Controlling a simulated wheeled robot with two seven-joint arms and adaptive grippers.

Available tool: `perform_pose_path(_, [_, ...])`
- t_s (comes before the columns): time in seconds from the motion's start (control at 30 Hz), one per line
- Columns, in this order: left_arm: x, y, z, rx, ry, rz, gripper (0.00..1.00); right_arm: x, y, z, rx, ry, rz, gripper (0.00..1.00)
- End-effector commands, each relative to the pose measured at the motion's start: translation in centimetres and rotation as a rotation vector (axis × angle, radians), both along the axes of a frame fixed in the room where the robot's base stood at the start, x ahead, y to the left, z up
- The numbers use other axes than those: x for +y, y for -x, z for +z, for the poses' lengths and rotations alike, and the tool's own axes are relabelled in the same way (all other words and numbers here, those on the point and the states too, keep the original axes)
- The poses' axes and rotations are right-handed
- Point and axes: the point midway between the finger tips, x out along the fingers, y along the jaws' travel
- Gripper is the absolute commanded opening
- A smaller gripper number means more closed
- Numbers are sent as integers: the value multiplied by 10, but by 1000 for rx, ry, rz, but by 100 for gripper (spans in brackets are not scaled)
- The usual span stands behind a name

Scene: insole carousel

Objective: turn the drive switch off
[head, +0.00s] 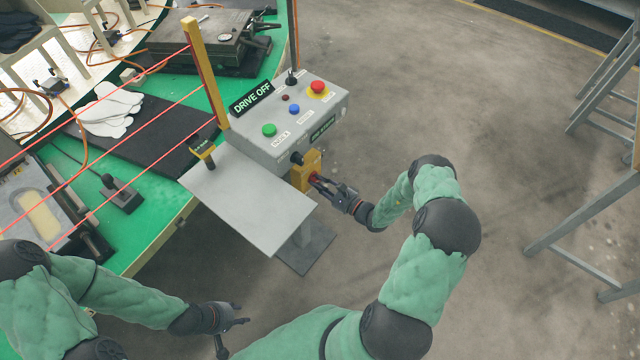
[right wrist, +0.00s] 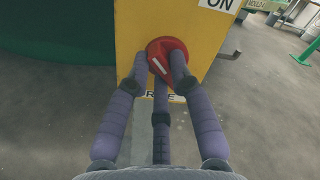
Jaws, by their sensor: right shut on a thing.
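The drive switch is a red rotary knob (right wrist: 166,54) with a white pointer line, on the front of a yellow box (head: 307,165) below the grey control box. In the right wrist view the pointer lies diagonally, and an ON label (right wrist: 220,4) sits up and to the right. My right gripper (head: 318,180) is shut on the knob, its fingers on either side of it in the right wrist view. A label under the knob is partly hidden by a finger. My left gripper (head: 236,322) is empty, fingers apart, low in the head view.
The grey control box (head: 325,105) carries a DRIVE OFF sign (head: 251,98), a green button (head: 269,130), a blue button (head: 295,109) and a red button (head: 317,87). A grey shelf (head: 250,200) juts out in front. Red beams cross the green table at left.

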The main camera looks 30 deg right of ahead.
Motion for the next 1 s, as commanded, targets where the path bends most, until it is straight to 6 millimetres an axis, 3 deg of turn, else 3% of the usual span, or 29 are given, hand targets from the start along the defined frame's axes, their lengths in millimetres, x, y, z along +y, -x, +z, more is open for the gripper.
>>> perform_pose_path(0.63, [0, 0, -1, 0, 0, 0, 40, 0, 0, -1, -20, 51, 1, 0])
perform_pose_path(0.67, [0, 0, -1, 0, 0, 0, 40, 0, 0, -1, -20, 51, 1, 31])
perform_pose_path(0.7, [0, 0, -1, 0, 0, 0, 40, 0, 0, -1, -19, 50, 1, 42])
perform_pose_path(0.73, [0, 0, -1, 0, 0, 0, 40, 0, 0, -1, -19, 50, 1, 46])
perform_pose_path(1.0, [0, 0, -1, 0, 0, 0, 40, 0, 0, -1, -20, 49, 1, 46])
